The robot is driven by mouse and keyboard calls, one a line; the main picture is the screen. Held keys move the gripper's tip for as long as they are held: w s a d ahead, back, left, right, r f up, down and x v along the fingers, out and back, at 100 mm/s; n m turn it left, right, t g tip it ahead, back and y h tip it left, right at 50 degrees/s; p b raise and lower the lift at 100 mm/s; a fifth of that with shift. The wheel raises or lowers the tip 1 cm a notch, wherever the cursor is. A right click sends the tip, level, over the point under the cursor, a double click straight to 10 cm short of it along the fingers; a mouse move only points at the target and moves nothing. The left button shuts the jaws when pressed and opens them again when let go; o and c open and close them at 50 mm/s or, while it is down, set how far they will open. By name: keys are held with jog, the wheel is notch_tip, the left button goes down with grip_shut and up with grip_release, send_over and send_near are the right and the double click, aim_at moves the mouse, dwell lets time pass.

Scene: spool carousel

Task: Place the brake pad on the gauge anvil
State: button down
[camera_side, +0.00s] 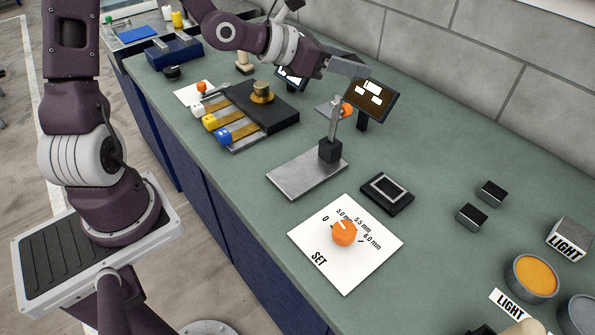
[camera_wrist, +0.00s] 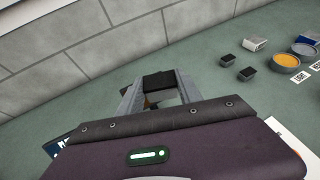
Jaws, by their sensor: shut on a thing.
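My gripper (camera_side: 352,66) is raised over the back of the bench, beside the dark display and behind the gauge stand. In the wrist view its grey fingers (camera_wrist: 160,92) are shut on a small black block, which I take to be the brake pad (camera_wrist: 158,81). In the side view I cannot make out the held pad. The gauge stand has a flat grey metal plate (camera_side: 290,180), an upright post (camera_side: 334,118) and a black block (camera_side: 330,150) low on the post. Which part is the anvil is not clear. The plate's visible surface is bare.
Two more black-topped pads (camera_side: 471,216) lie at the right. A black framed tray (camera_side: 387,193) and a SET card with an orange knob (camera_side: 344,232) lie in front. The display (camera_side: 370,100) stands close to my gripper. Cups and a LIGHT block (camera_side: 569,239) are at far right.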

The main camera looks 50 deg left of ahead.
jog(key=s+d+m+g+h, duration=0.1)
jog(key=s+d+m+h, duration=0.2)
jog(key=s+d, duration=0.1)
jog(key=m+g+h, duration=0.2)
send_over(293, 175)
notch_tip(293, 175, down, 10)
jog(key=shift+a+f, duration=0.2)
jog(key=shift+f, duration=0.65)
jog(key=shift+d+f, duration=0.15)
jog(key=shift+f, duration=3)
jog(key=shift+f, duration=0.1)
jog(key=c, duration=0.8)
grip_release()
